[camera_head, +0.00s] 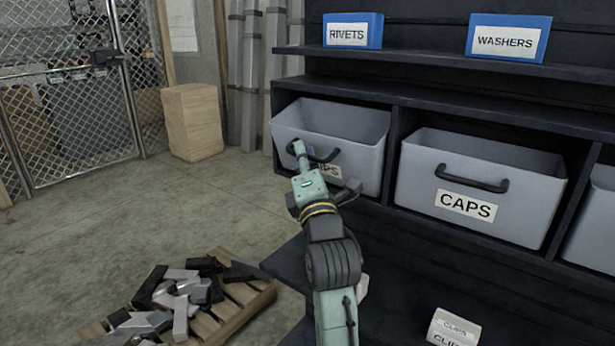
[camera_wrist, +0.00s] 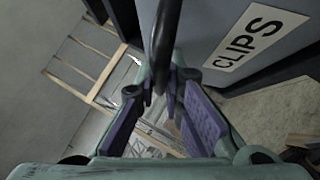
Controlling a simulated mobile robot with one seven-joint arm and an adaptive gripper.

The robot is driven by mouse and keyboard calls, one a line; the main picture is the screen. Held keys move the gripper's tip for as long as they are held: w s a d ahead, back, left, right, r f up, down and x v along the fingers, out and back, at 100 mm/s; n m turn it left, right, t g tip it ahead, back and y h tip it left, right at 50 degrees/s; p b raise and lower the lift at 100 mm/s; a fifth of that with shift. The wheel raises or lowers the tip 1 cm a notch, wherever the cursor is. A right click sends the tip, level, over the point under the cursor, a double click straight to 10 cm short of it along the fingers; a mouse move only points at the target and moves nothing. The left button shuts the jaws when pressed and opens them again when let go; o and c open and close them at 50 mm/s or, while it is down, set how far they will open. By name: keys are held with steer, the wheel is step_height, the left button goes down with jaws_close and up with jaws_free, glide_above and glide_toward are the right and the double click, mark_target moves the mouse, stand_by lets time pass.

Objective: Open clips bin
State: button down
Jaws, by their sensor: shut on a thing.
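The clips bin (camera_head: 352,175) is a grey open-topped bin in the left compartment of the dark shelf unit, with its front face towards me. Its dark handle (camera_head: 325,156) is on the front. The white label is partly hidden by my arm in the head view; it reads CLIPS in the wrist view (camera_wrist: 255,37). My gripper (camera_head: 301,160) is at the left part of the handle. In the wrist view the dark handle (camera_wrist: 163,42) runs between the purple-padded fingers of my gripper (camera_wrist: 163,88), which are shut on it. The bin's inside looks empty where visible.
The caps bin (camera_head: 480,185) is to the right, with another grey bin (camera_head: 592,225) beyond it. Blue RIVETS (camera_head: 353,30) and WASHERS (camera_head: 508,38) boxes stand above. A pallet (camera_head: 235,305) with metal scraps lies at lower left. A CLIPS container (camera_head: 453,328) sits at lower right.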

steer(key=s+a+f+n+t+y+b, duration=0.1)
steer(key=f+n+y+b, duration=0.5)
steer(key=b, duration=1.3)
steer(key=s+a+n+y, duration=0.1)
steer(key=s+n, duration=0.1)
steer(key=shift+f+n+b, duration=0.15)
steer(key=shift+n+b, duration=0.25)
steer(key=shift+a, duration=0.1)
steer(key=c, duration=2)
jaws_free()
steer(key=shift+o, duration=0.2)
